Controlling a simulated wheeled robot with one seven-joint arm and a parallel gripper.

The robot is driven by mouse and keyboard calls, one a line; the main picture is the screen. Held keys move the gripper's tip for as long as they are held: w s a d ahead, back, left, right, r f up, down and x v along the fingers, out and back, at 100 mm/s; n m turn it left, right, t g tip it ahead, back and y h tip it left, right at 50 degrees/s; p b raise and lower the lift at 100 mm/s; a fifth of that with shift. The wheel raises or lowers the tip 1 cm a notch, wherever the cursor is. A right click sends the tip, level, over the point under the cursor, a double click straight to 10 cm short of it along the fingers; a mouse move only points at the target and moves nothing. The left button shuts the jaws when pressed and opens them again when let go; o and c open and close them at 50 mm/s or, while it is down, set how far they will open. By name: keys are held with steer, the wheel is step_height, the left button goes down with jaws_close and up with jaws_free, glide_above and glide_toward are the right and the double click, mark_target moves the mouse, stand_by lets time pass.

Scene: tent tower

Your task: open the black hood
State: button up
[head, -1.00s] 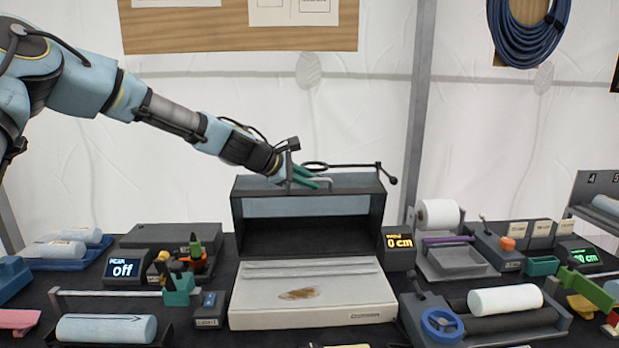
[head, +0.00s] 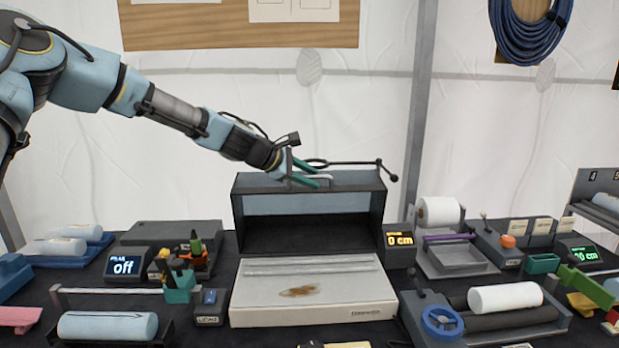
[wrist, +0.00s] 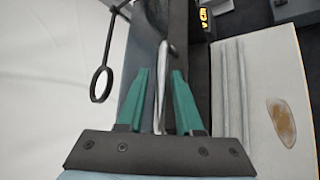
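The black hood (head: 308,235) is a dark box with a pale, clear-looking upper front strip, standing at the back of a white base plate (head: 315,300). Its dark inside shows through the front. A pale bar handle (head: 326,178) sits on the hood's top; it also shows in the wrist view (wrist: 160,88). My gripper (head: 318,175) is over the hood's top with its green fingers apart. In the wrist view my gripper (wrist: 161,85) has one finger on each side of the handle, with gaps visible. Whether a finger touches the handle I cannot tell.
A black rod with a ring (wrist: 101,84) stands close to my gripper, along the hood's top. A brown stain (head: 299,291) lies on the plate. Devices crowd both sides; the space above is clear.

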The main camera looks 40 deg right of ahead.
steer(key=shift+a+f, duration=0.15)
steer(key=shift+a+b, duration=0.25)
steer(key=shift+b, duration=0.05)
steer(key=s+b+v, duration=0.1)
steer(key=b+v, duration=0.3)
steer(key=v, duration=0.6)
steer(key=shift+w+r, duration=0.4)
steer(key=shift+w, duration=0.1)
steer(key=shift+d, duration=0.1)
